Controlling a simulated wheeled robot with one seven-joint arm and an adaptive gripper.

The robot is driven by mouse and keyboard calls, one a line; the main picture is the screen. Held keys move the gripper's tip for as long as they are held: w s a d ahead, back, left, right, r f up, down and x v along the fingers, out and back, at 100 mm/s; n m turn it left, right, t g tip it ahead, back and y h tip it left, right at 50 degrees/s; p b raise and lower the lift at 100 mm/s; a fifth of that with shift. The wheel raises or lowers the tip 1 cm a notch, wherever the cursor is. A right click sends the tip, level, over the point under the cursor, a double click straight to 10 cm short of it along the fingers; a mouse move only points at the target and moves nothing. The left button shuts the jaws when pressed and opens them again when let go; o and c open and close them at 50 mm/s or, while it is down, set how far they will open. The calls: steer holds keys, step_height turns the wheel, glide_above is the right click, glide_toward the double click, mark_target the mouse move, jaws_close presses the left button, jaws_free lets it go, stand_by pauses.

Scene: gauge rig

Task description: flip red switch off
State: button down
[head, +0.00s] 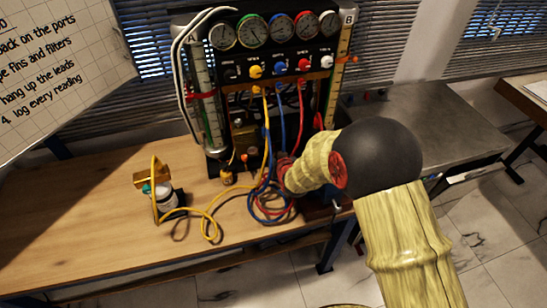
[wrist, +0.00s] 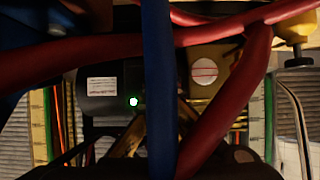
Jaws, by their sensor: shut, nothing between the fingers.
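I cannot make out the red switch for certain in either view. The gauge rig (head: 292,66) stands at the back of the bench, with a red knob (head: 303,65) on its panel. In the wrist view, a dark box (wrist: 103,87) with a white label and a lit green lamp (wrist: 134,101) lies ahead. My gripper (wrist: 155,128) shows low in the wrist view, shut and empty, partly hidden behind a blue hose (wrist: 158,70) and red hoses (wrist: 235,85). In the head view my arm reaches to the rig's lower right, and the gripper is hidden among hoses.
The bench's left part is mostly clear. A grey worktop (head: 430,125) lies to the right.

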steer(key=f+t+b, duration=0.1)
steer(key=b, duration=0.3)
steer(key=shift+f, duration=0.2)
steer(key=shift+s+d+f+b, duration=0.1)
steer(key=shift+s+f+b, duration=0.2)
steer(key=shift+f, duration=0.1)
stand_by(0.7)
steer(key=shift+w+r, duration=0.1)
steer(key=shift+r, duration=0.05)
stand_by(0.3)
steer(key=shift+w+r+p, duration=0.2)
steer(key=shift+w+r, duration=0.05)
steer(key=shift+r, duration=0.35)
steer(key=shift+w+r+p, duration=0.15)
steer(key=shift+w+r, duration=0.05)
steer(key=shift+r, duration=0.35)
